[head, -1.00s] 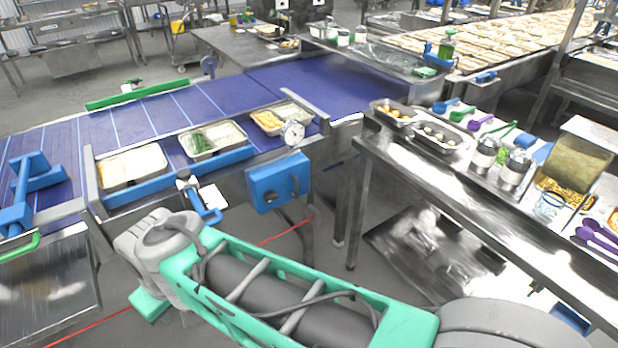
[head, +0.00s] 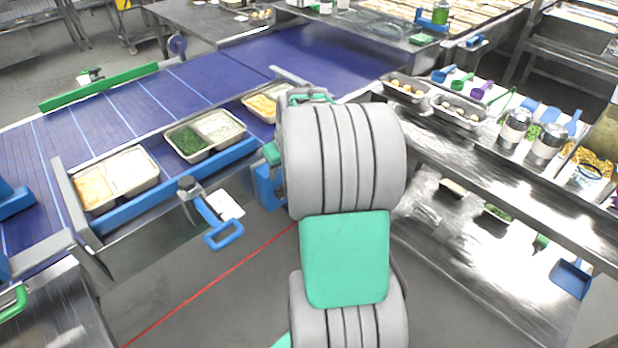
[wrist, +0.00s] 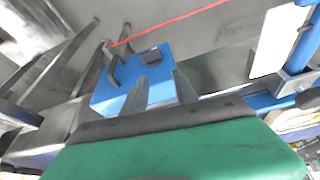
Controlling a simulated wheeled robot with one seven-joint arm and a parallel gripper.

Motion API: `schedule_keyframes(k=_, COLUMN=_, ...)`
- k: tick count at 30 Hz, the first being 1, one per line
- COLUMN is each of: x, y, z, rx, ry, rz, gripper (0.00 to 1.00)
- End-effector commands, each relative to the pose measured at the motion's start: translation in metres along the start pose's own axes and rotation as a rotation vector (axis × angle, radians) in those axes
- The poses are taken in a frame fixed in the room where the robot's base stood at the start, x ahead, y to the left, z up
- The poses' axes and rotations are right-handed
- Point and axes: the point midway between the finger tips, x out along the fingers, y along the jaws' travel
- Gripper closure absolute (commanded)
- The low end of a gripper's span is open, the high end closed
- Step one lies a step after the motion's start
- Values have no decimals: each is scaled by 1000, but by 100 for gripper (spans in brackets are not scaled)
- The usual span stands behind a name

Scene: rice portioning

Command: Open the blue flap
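A blue box-like panel (wrist: 165,62) with a dark curved handle (wrist: 116,70) and a dark knob or latch (wrist: 150,56) is ahead of my gripper in the wrist view. It is the only thing I see that fits the blue flap, and it looks shut. In the head view only its left edge (head: 265,190) shows on the conveyor's front side; my arm hides the rest. My gripper (wrist: 160,76) is open, with two grey fingers apart and nothing between them. The fingertips overlap the panel's lower part in the wrist view; I cannot tell if they touch it.
A blue loop handle (head: 222,236) with a white tag (head: 226,204) hangs left of my arm. Food trays (head: 118,172) stand along the blue conveyor (head: 200,95). A steel table (head: 480,150) with pans and scoops is at the right. Floor is clear between them.

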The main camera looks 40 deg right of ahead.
Motion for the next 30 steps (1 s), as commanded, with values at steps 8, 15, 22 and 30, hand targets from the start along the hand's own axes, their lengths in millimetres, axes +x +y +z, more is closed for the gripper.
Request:
schedule_keyframes(k=8, x=59, y=113, z=10, rx=49, ry=41, rz=20, gripper=66)
schedule_keyframes(k=15, x=102, y=111, z=8, rx=47, ry=38, rz=18, gripper=66)
schedule_keyframes(k=22, x=128, y=112, z=6, rx=47, ry=41, rz=20, gripper=66)
schedule_keyframes(k=30, x=129, y=112, z=6, rx=47, ry=41, rz=20, gripper=69)
